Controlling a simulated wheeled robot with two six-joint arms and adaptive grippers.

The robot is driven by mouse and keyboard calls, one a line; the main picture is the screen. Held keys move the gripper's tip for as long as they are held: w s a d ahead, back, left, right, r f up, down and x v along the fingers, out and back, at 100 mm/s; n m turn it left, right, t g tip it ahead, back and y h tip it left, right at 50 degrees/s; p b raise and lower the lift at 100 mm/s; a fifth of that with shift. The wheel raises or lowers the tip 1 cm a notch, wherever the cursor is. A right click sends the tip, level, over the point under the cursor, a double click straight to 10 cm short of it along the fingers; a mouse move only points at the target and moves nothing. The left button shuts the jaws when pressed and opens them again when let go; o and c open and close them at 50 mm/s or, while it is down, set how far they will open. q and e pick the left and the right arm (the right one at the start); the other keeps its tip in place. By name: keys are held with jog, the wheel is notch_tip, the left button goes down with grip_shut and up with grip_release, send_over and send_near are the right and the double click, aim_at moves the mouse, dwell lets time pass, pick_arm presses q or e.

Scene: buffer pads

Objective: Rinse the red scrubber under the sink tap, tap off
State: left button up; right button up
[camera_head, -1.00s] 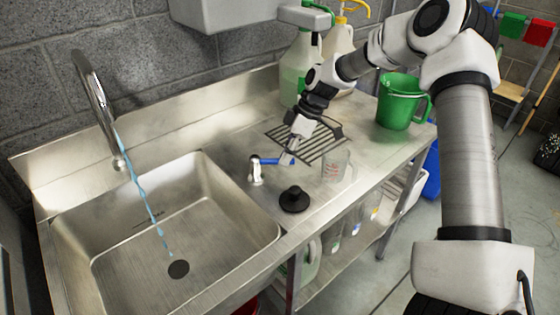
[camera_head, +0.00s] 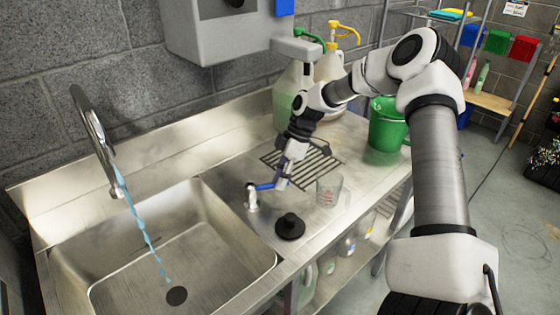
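The sink tap (camera_head: 95,140) curves over the steel sink (camera_head: 215,240), and a blue stream of water (camera_head: 146,236) runs from it toward the drain. A small chrome valve with a blue lever (camera_head: 265,187) stands on the counter right of the basin. My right gripper (camera_head: 283,176) points down at the lever's right end. It looks very close to the lever, but I cannot tell whether it touches. Its fingers are too small and overlapped to show whether they are open. The red scrubber is not visible. My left gripper is out of view.
A black plug (camera_head: 290,226) and a clear measuring cup (camera_head: 329,189) stand near the counter's front. A drain grate (camera_head: 318,166) lies behind the cup. A green pitcher (camera_head: 386,130) and pump bottles (camera_head: 293,95) stand farther back. A grey wall box (camera_head: 225,35) hangs above.

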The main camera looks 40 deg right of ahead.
jog(key=v, duration=1.2)
dwell(0.3)
